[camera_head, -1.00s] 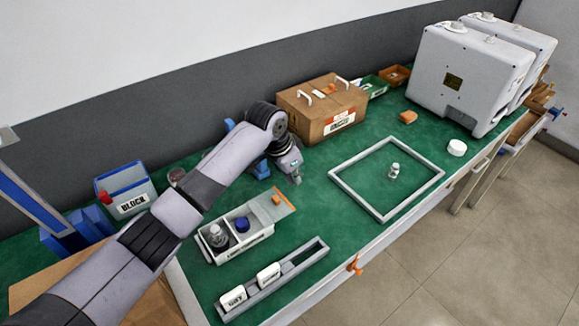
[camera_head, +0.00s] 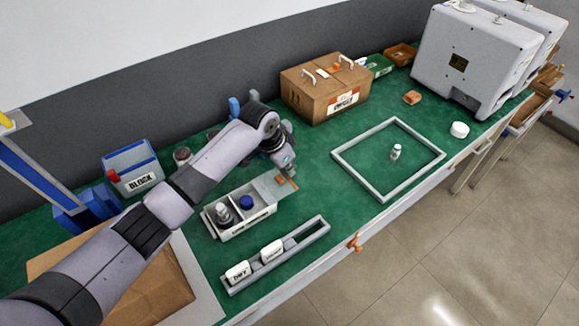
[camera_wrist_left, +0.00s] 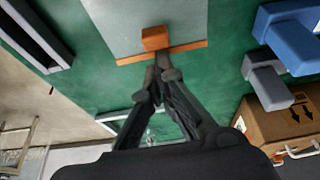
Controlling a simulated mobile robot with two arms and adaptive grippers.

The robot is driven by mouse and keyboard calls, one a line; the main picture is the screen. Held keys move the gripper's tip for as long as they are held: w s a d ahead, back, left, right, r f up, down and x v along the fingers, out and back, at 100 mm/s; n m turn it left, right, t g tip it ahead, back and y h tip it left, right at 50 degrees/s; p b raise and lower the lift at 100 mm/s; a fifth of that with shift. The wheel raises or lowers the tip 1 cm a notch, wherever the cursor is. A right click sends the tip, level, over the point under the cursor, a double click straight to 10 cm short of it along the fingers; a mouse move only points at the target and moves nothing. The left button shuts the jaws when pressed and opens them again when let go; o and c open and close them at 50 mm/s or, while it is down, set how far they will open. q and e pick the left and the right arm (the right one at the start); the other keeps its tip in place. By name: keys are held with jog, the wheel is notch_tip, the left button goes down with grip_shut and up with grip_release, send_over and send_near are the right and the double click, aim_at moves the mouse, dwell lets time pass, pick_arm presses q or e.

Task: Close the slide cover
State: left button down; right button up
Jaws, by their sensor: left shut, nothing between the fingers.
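The slide cover (camera_head: 270,187) is a flat grey plate with an orange end strip and an orange knob (camera_head: 281,181). It sticks out to the right of the white two-compartment box (camera_head: 250,223), which stands open on top with a metal-topped item and a blue-capped item inside. In the left wrist view the cover (camera_wrist_left: 122,22) shows with its orange knob (camera_wrist_left: 155,38) near its edge. My left gripper (camera_head: 291,174) is shut and empty, with its fingertips (camera_wrist_left: 162,62) at the orange strip, just outside the knob. Whether they touch is unclear. My right gripper is not in view.
A grey rail tray (camera_head: 293,249) with two white blocks lies in front of the box. A grey square frame (camera_head: 387,192) lies to the right, around a small bottle. A brown box (camera_head: 325,90) and blue fixtures stand behind.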

aim_at(270, 189)
pick_arm(q)
jog(key=s+a+p, duration=0.1)
jog(key=a+p, duration=0.1)
jog(key=s+a+p, duration=0.3)
jog(key=a+p, duration=0.1)
jog(key=shift+s+r, duration=0.2)
jog(key=shift+s+a+f, duration=0.15)
jog(key=shift+a+f, duration=0.05)
jog(key=shift+d, duration=0.1)
